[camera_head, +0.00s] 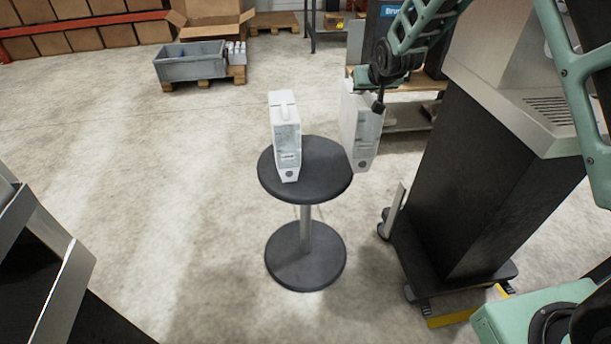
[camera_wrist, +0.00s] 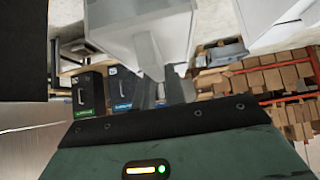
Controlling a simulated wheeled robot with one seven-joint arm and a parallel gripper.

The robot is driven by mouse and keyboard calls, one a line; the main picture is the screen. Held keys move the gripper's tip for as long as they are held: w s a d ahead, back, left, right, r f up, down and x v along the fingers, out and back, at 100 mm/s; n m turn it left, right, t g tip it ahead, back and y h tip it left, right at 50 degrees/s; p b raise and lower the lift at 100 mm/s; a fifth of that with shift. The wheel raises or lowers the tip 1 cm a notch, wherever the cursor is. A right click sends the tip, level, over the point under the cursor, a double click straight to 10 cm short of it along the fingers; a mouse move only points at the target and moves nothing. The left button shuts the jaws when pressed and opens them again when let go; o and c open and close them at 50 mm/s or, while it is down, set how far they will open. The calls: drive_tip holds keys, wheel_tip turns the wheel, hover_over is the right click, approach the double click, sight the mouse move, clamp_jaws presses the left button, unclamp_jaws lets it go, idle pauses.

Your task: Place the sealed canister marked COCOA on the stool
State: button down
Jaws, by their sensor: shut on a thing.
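A dark round stool (camera_head: 325,180) on a single post stands in the middle of the head view. A white canister with a greyish window (camera_head: 286,136) stands upright on its left part. My gripper (camera_head: 377,104) is shut on a second, similar white canister (camera_head: 362,128), held just right of the stool's seat, roughly upright. The held canister also shows at the top of the wrist view (camera_wrist: 125,18). The gripper's fingers (camera_wrist: 158,92) meet at its handle there. The lettering on both canisters is too small to read, so I cannot tell which is marked COCOA.
A tall dispenser machine (camera_head: 470,170) on a wheeled base stands close on the right. Another metal-fronted unit (camera_head: 50,280) fills the lower left. A grey crate (camera_head: 190,66) on a pallet and an open carton (camera_head: 212,22) are far back. The floor left of the stool is clear.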

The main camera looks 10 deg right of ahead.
drive_tip(key=w+a+b, duration=0.1)
drive_tip(key=b, duration=0.2)
drive_tip(key=w+a+r+b, duration=0.1)
drive_tip(key=w+a+b, duration=0.1)
drive_tip(key=b, duration=0.1)
drive_tip(key=shift+w+a+r, duration=0.1)
drive_tip(key=shift+w+a, duration=0.05)
drive_tip(key=shift+a, duration=0.1)
drive_tip(key=a+r+b, duration=0.4)
drive_tip(key=r+b, duration=0.1)
drive_tip(key=b, duration=0.2)
wheel_tip(320, 180, down, 10)
drive_tip(key=b, duration=0.2)
drive_tip(key=shift+w+a, duration=0.2)
drive_tip(key=shift+w, duration=0.15)
drive_tip(key=shift+f, duration=0.15)
drive_tip(key=c, duration=1.5)
unclamp_jaws()
drive_tip(key=shift+o, duration=0.2)
